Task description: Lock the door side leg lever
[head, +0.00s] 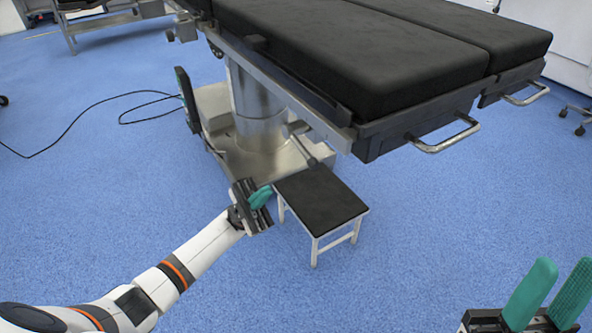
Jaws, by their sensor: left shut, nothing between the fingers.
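The operating table (390,55) has black pads and stands on a metal column (258,110) with a wide base. A short rod-like part (306,148) sticks out under the table's near edge, above the stool; I cannot tell whether it is the leg lever or whether it is locked. Two metal loop handles (445,137) are on the table's right end. My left gripper (262,196) is shut and empty, low beside the stool's left edge and in front of the base. My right gripper (550,290) is at the bottom right, its teal fingers apart and empty.
A small black-topped stool (318,198) with white legs stands before the base. A black upright part with a teal edge (187,100) is at the base's left. A black cable (75,125) lies on the blue floor. The floor at front centre is clear.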

